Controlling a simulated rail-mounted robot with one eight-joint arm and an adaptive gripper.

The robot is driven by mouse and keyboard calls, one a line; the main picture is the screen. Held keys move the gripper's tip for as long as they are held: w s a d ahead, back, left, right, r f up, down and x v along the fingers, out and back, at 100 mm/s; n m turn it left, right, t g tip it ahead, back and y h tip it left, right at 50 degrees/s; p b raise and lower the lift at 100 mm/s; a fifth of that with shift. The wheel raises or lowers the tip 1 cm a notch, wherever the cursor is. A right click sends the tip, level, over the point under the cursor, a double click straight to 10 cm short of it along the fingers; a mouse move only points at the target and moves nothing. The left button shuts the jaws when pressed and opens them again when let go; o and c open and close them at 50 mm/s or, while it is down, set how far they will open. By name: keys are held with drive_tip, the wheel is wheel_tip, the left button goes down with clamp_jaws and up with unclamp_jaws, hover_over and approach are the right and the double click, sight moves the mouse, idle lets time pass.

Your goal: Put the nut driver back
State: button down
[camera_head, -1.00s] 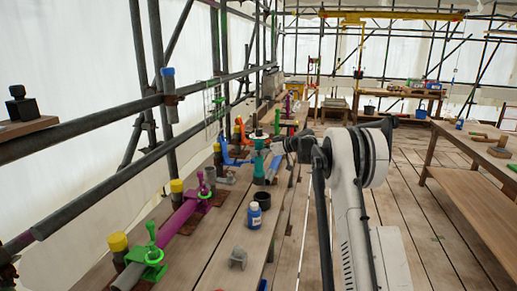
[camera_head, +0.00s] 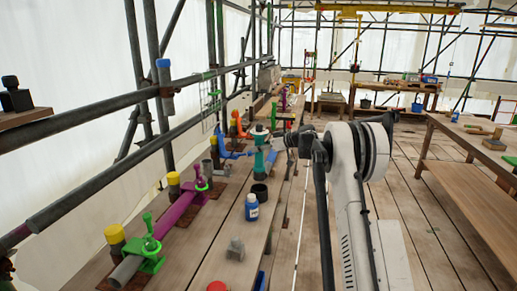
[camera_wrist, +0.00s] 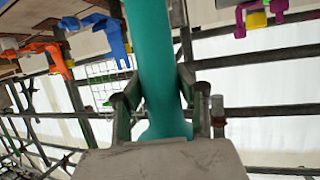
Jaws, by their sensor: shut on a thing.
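My gripper (camera_wrist: 155,92) is shut on a teal, thick-handled tool that I take for the nut driver (camera_wrist: 158,50). In the wrist view its smooth shaft runs up between both fingers and flares at the lower end. In the head view my gripper (camera_head: 268,143) reaches left over the bench, and the teal nut driver (camera_head: 259,162) shows roughly upright there. I cannot tell from here whether its lower end touches the bench. A green wire rack (camera_head: 213,103) hangs on the scaffold rail to the left; it also shows in the wrist view (camera_wrist: 106,84).
A blue bottle (camera_head: 252,209), a black cup (camera_head: 260,192) and a grey block (camera_head: 235,249) stand on the near bench. Magenta (camera_head: 182,207), green, blue and orange clamps line its left side. Scaffold poles rise behind. A plank floor is open on the right.

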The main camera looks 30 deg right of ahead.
sight(258, 169)
drive_tip(key=shift+f+b, duration=3.35)
drive_tip(key=shift+f, duration=2.05)
drive_tip(key=c, duration=0.7)
unclamp_jaws()
drive_tip(key=shift+o, duration=0.2)
drive_tip(key=shift+f, duration=0.2)
drive_tip(key=shift+f+b, duration=0.3)
drive_tip(key=shift+b, duration=0.1)
drive_tip(key=shift+f, duration=0.1)
drive_tip(key=shift+s, duration=0.1)
drive_tip(key=shift+v, duration=4.5)
